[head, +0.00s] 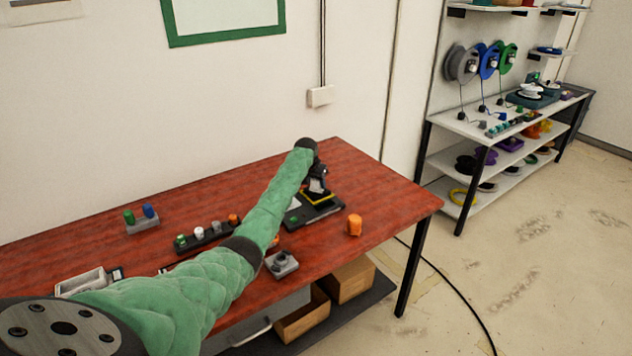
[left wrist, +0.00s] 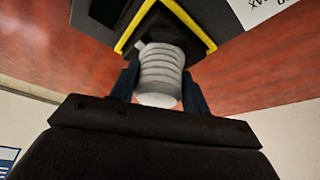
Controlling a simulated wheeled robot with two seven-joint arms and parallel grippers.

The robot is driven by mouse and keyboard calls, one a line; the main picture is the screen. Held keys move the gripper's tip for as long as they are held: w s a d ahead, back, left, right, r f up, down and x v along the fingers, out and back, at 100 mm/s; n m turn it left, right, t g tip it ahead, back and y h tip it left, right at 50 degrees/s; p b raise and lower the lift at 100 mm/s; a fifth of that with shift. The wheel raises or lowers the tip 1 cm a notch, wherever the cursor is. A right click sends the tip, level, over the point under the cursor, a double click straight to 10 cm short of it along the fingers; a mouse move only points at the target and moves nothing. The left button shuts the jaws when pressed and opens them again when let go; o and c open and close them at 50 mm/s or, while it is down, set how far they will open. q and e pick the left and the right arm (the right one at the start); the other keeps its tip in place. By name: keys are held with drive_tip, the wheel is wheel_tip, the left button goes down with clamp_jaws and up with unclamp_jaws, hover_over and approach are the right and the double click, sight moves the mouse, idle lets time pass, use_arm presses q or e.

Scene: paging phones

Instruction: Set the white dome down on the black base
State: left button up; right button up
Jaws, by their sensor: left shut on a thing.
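The white dome (left wrist: 160,78), pale and ribbed, is between the fingers of my left gripper (left wrist: 163,90), which is shut on it. In the head view my left gripper (head: 318,184) is at the far end of my green-sleeved arm, over the back part of the black base (head: 318,211). A little of the dome (head: 316,186) shows there. The black base has a yellow edge and also shows in the left wrist view (left wrist: 207,12), right beside the dome's end. I cannot tell whether dome and base touch. My right gripper is out of view.
The base stands on a red-brown table (head: 365,185). An orange piece (head: 355,224) stands to its right and a grey block (head: 281,264) in front. A rack of small coloured pieces (head: 207,234) lies left of my arm. The table's back right is clear.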

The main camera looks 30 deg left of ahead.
use_arm(q)
drive_tip(key=o, duration=1.4)
drive_tip(key=shift+r+p, duration=2.6)
drive_tip(key=shift+r, duration=0.7)
drive_tip(key=shift+f, duration=0.1)
